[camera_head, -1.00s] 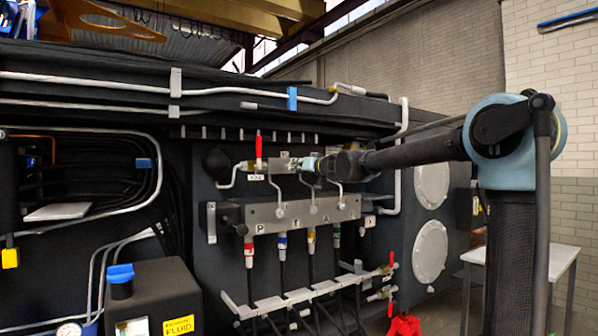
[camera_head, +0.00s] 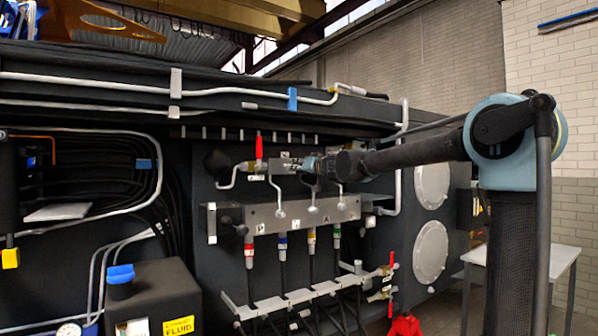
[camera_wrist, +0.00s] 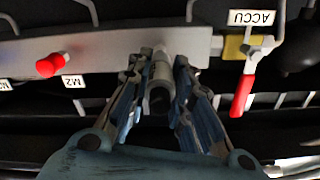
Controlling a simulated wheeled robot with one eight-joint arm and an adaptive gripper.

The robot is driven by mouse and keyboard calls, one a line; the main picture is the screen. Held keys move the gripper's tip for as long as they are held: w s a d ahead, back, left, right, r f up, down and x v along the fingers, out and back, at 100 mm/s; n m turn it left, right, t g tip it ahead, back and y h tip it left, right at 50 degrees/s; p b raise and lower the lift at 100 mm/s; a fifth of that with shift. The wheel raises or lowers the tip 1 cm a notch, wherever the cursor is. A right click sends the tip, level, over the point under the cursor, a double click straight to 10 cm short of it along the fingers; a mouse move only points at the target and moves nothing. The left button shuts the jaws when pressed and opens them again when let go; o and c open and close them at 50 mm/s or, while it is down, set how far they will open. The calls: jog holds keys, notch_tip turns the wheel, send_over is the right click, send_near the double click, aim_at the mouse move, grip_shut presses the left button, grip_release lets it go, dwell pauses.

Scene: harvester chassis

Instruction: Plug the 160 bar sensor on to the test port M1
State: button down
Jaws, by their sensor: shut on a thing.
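My gripper (camera_head: 309,165) is at the small upper valve block (camera_head: 284,165). In the wrist view my gripper (camera_wrist: 158,68) has both fingers closed on a short grey cylinder, the sensor (camera_wrist: 159,84). The sensor's far end meets or nearly meets the grey block (camera_wrist: 105,52); I cannot tell whether it is seated on a port. No M1 label is readable, and the port behind the sensor is hidden. The 160 bar marking is not visible. A red-capped port (camera_wrist: 52,65) labelled M2 (camera_wrist: 73,81) lies left of the fingers in the wrist view.
A red lever (camera_wrist: 242,94) hangs below the ACCU label (camera_wrist: 250,18), right of the fingers. In the head view, the long manifold (camera_head: 265,218) and several thin pipes run below my gripper. A pipe (camera_head: 120,88) runs above. A white table (camera_head: 560,258) stands at right.

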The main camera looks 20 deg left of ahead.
jog(key=shift+x, duration=1.2)
dwell(0.4)
jog(key=c, duration=1.3)
grip_release()
jog(key=shift+c, duration=0.2)
jog(key=shift+s+d, duration=0.1)
jog(key=shift+d, duration=0.05)
jog(key=v, duration=1.1)
jog(key=shift+d, duration=0.35)
jog(key=s+d+f+m+g+h, duration=0.2)
jog(key=s+d+f+g+h, duration=0.1)
jog(key=s+d+f, duration=0.9)
jog(key=s+d+f+m+g+h, duration=0.2)
jog(key=s+d+f+h, duration=0.4)
jog(key=s+d+f, duration=0.6)
jog(key=s+d+f+m+g+h, duration=0.2)
jog(key=s+d+f+g+h, duration=0.2)
jog(key=s+d+f, duration=0.8)
jog(key=d+f, duration=0.8)
jog(key=f, duration=0.5)
jog(key=shift+d+f+m+g+h, duration=0.2)
jog(key=shift+f+m+g+h, duration=0.1)
jog(key=shift+f, duration=0.05)
